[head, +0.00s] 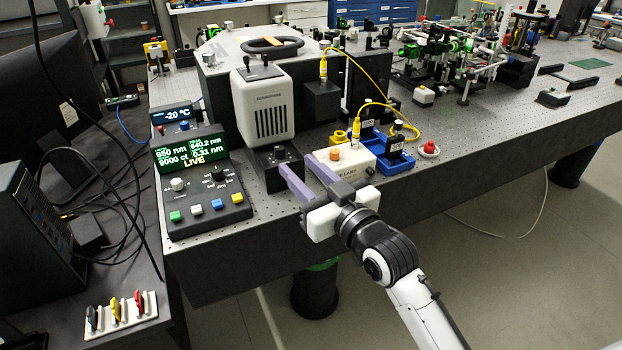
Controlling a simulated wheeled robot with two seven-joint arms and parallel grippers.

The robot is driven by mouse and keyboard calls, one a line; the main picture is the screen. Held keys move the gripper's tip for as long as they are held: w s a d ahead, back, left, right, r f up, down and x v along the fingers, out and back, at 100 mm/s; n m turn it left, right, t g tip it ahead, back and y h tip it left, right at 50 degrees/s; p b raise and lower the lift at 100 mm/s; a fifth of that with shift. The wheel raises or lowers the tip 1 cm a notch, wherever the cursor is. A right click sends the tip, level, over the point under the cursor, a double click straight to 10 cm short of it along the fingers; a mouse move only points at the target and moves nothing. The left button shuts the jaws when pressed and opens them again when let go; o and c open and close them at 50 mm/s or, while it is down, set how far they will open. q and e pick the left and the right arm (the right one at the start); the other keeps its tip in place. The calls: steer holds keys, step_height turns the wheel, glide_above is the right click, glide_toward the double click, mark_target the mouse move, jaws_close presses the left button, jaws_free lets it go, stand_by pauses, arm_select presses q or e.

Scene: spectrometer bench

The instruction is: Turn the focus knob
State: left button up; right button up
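My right gripper (296,163) comes in from the lower right over the front edge of the bench. Its two purple fingers are spread apart with nothing seen between them, and they point toward the black block under the white camera. A small dark knob (280,152) sits on top of this black block (262,172), just beyond the left fingertip; I cannot tell whether they touch. I cannot read a focus label on it. The control panel (205,205) at the left also has a pale knob (178,184) and a dark knob (217,174). My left gripper is not in view.
The white camera (263,104) stands behind the block. A cream lamp box (350,170) with an orange knob is right of the fingers, beside blue trays (398,163) and yellow cables. A side desk (100,250) at the left holds colored tools.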

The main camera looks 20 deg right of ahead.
steer(key=s, duration=0.3)
steer(key=shift+s+d, duration=0.35)
steer(key=s+a+f+g, duration=0.1)
steer(key=s+f+g, duration=0.15)
steer(key=f, duration=0.55)
steer(key=s+a+f+g, duration=0.15)
steer(key=s+f, duration=0.25)
steer(key=f, duration=0.5)
steer(key=s+a+f+g, duration=0.1)
steer(key=s+f+g, duration=0.4)
steer(key=s+f, duration=1.2)
steer(key=shift+s+a+f, duration=0.15)
steer(key=shift+s+f, duration=0.2)
steer(key=shift+f, duration=0.2)
